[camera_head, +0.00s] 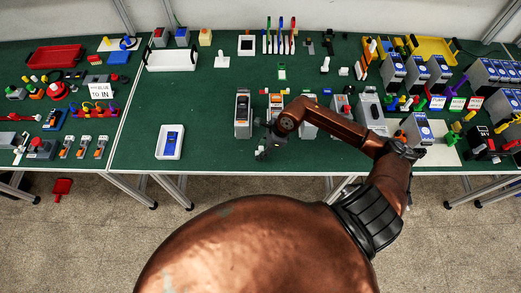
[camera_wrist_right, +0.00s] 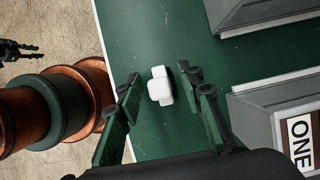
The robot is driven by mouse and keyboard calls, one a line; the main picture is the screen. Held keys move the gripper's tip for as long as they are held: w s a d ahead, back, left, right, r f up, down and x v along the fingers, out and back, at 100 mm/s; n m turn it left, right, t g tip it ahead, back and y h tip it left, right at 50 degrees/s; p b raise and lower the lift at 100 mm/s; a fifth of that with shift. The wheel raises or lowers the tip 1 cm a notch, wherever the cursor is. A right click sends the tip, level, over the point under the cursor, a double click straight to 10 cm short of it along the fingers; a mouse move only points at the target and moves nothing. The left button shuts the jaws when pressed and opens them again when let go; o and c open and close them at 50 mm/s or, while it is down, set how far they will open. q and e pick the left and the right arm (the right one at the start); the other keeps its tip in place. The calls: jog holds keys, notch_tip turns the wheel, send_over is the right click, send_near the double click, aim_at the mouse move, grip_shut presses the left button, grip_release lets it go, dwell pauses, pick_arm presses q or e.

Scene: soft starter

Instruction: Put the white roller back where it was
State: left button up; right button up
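A small white rounded piece (camera_wrist_right: 160,86), which looks like the white roller, rests on the green table in the right wrist view. My right gripper (camera_wrist_right: 158,74) is open, with one finger on either side of it and a visible gap to each. In the head view my right gripper (camera_head: 262,152) points down near the table's front edge, and I cannot make out the white piece there. My left gripper (camera_wrist_right: 22,50) shows small at the left of the right wrist view over the floor, its fingers apart and empty; it does not show in the head view.
Grey device housings (camera_head: 243,115) stand just behind the right gripper, one labelled ONE (camera_wrist_right: 300,135). A white tray with a blue unit (camera_head: 170,142) lies to the left, with bare green table between. Blue-and-grey units crowd the right side. A white tray (camera_head: 172,60) stands behind.

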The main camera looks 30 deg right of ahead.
jog(key=shift+d+r, duration=0.2)
jog(key=shift+r, duration=0.25)
jog(key=v, duration=1.1)
jog(key=shift+s+b, duration=0.2)
jog(key=shift+b, duration=0.2)
jog(key=shift+a, duration=0.1)
